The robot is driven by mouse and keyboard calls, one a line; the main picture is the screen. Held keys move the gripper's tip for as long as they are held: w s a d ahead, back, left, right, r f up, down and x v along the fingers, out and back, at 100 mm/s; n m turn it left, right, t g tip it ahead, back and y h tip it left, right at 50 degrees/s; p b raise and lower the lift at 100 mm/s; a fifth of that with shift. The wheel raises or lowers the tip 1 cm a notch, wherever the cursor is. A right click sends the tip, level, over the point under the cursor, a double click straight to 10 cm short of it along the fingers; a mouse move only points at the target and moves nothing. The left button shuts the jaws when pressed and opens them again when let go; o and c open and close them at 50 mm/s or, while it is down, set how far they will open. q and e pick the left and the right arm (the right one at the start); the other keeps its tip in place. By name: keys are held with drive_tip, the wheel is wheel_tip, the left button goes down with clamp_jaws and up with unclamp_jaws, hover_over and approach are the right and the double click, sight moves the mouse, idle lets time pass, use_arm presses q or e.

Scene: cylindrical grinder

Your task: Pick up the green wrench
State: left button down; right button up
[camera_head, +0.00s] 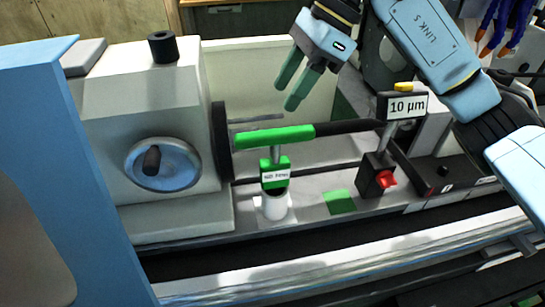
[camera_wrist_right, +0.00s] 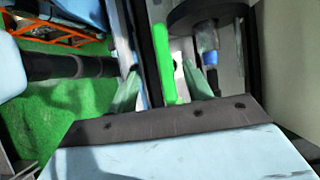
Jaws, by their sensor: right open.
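The green wrench has a green end (camera_head: 275,137) and a long black part (camera_head: 345,128) running right, lying across the grinder above a small white stand with a green label block (camera_head: 275,177). My right gripper (camera_head: 285,95) hangs above and slightly right of the green end, fingers apart and empty, pointing down-left. In the right wrist view the green end (camera_wrist_right: 165,62) lies in line between the two pale green fingers (camera_wrist_right: 161,72); contact is not visible. My left gripper is not in view.
A white grinder head with a blue handwheel (camera_head: 163,165) stands at left. A gauge stand with a "10 µm" sign (camera_head: 407,105) and red knob (camera_head: 386,180) stands right of the wrench. A green square (camera_head: 340,202) lies on the bed. A blue panel (camera_head: 65,150) fills the far left.

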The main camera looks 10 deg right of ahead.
sight(276, 131)
drive_tip(key=shift+w+d+r+h, duration=0.1)
drive_tip(key=shift+w+d+h, duration=0.15)
drive_tip(key=shift+d, duration=0.2)
drive_tip(key=shift+w+d+r+h, duration=0.1)
drive_tip(key=shift+d+h, duration=0.15)
drive_tip(key=shift+d, duration=0.15)
drive_tip(key=shift+d+f, duration=0.2)
drive_tip(key=p+x, duration=0.1)
drive_tip(key=x, duration=0.6)
drive_tip(key=shift+f, duration=0.2)
drive_tip(key=p+x, duration=0.1)
drive_tip(key=x, duration=0.3)
drive_tip(key=shift+s+a+f+p, duration=0.15)
drive_tip(key=shift+a+f+p, duration=0.15)
drive_tip(key=shift+p, duration=0.05)
drive_tip(key=shift+a+f, duration=0.1)
drive_tip(key=shift+f, duration=0.2)
drive_tip(key=shift+c, duration=0.3)
clamp_jaws()
